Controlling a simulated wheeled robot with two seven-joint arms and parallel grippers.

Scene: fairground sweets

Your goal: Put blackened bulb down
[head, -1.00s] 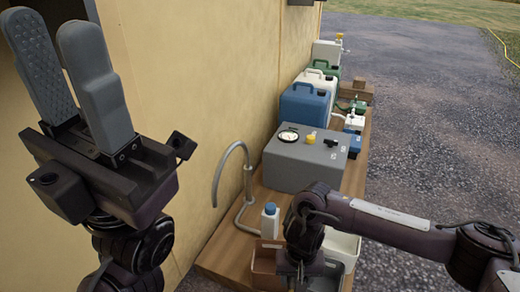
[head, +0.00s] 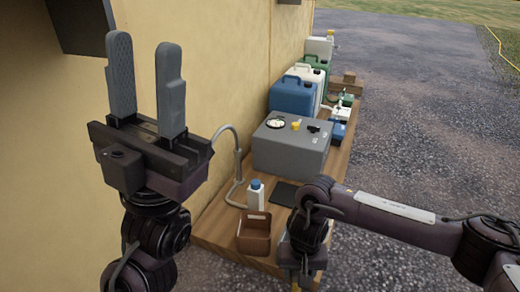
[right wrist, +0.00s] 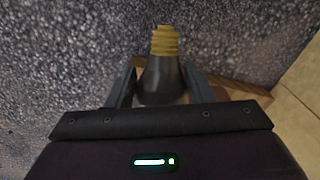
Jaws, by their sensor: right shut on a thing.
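The blackened bulb (right wrist: 162,78) shows in the right wrist view, with a brass screw base pointing away and dark grey glass. My right gripper (right wrist: 158,84) is shut on its glass, one finger on each side. In the head view my right arm reaches in to the table's near right edge; its wrist hides the bulb there. My left gripper (head: 144,45) is raised beside the yellow wall, its two fingers apart and empty.
Several jerrycans stand behind.

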